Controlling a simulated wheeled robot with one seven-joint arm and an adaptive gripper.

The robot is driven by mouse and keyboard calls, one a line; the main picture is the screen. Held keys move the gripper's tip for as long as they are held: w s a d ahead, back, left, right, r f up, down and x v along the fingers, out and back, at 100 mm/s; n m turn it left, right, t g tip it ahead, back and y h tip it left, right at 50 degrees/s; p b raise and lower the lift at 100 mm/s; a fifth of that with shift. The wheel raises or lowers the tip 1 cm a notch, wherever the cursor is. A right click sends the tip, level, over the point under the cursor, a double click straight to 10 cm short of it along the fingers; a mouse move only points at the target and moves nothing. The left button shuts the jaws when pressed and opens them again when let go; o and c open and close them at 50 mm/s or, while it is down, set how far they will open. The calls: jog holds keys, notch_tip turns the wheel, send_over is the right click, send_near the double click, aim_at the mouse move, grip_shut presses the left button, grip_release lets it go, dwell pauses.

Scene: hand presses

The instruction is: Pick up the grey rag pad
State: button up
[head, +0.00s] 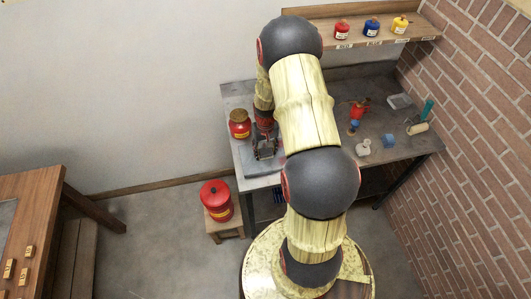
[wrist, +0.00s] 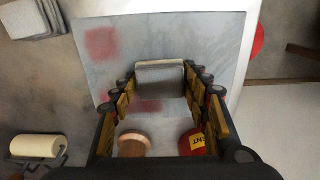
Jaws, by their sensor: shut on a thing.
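The grey rag pad (wrist: 160,73) is between my fingertips in the wrist view, with its pale edge showing. My gripper (wrist: 159,80) is shut on it, over a grey slab (wrist: 220,35) with red smears. I cannot tell whether the pad touches the slab. In the head view my gripper (head: 265,152) is over the slab (head: 252,163) at the left end of the workbench, and the pad is too small to make out.
A red jar (head: 240,130) stands just left of my gripper. A red can (head: 216,198) sits on a stool below the bench. A roller (wrist: 35,146) and stacked grey sheets (wrist: 30,18) lie left in the wrist view. A shelf (head: 330,40) holds small pots.

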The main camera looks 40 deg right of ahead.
aim_at(266, 150)
jog(key=shift+c, duration=0.9)
jog(key=shift+r, duration=0.6)
notch_tip(266, 150, up, 2)
jog(key=shift+r, duration=0.15)
jog(key=s+a+r, duration=0.3)
jog(key=s+r, duration=0.6)
jog(key=s, duration=0.4)
jog(key=shift+s+a+r+p, duration=0.15)
jog(key=shift+s+r+p, duration=0.1)
jog(key=shift+s+p, duration=0.1)
jog(key=o, duration=0.7)
jog(key=shift+c, duration=0.2)
jog(key=c, duration=0.4)
